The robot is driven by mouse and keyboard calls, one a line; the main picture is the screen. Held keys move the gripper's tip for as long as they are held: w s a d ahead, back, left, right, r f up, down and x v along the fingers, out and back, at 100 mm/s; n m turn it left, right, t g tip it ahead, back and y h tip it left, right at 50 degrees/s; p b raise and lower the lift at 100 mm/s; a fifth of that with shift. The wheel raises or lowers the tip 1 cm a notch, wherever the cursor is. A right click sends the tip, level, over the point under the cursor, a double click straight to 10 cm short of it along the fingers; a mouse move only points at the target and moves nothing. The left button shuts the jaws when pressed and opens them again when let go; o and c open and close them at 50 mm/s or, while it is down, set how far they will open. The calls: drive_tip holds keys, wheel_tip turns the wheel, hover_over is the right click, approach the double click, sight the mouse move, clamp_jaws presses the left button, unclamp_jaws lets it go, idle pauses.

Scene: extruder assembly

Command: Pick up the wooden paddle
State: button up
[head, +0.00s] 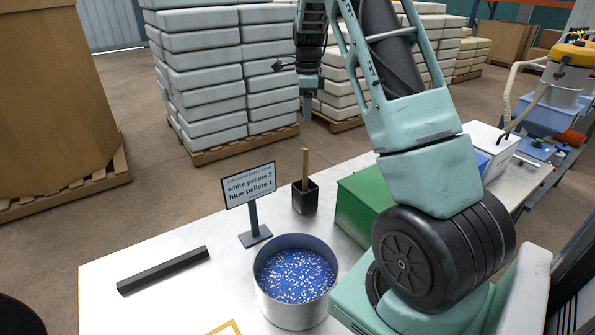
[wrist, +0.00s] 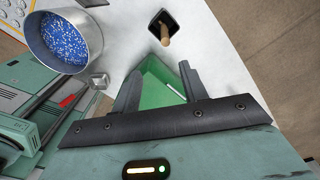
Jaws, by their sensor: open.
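The wooden paddle (head: 305,166) stands upright in a small black holder (head: 305,198) on the white table, with its light brown handle sticking up. In the wrist view the paddle (wrist: 165,38) shows end-on inside the black holder (wrist: 156,22), beyond my fingertips. My gripper (head: 307,108) is high above the table, pointing down, roughly over the holder in the picture and apart from the paddle. In the wrist view my gripper (wrist: 158,80) has its two fingers spread with nothing between them. The paddle's lower end is hidden in the holder.
A metal pot (head: 290,312) of blue and white pellets stands in front of the holder. A sign (head: 249,184) on a stand is to its left, a green box (head: 362,205) to its right. A black bar (head: 163,269) lies at the left. Stacked white bags (head: 205,85) stand behind the table.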

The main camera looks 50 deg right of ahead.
drive_tip(key=p, duration=0.3)
hover_over(305, 174)
drive_tip(key=f, duration=1.1)
drive_tip(key=shift+s+d+f, duration=0.15)
drive_tip(key=shift+d+f, duration=0.2)
drive_tip(key=shift+f, duration=0.05)
drive_tip(key=shift+w+f+p, duration=0.25)
drive_tip(key=shift+f+p, duration=0.5)
drive_tip(key=shift+f, duration=0.6)
drive_tip(key=shift+w+f+p, duration=0.2)
drive_tip(key=shift+f+p, duration=0.5)
drive_tip(key=shift+f, duration=0.65)
clamp_jaws()
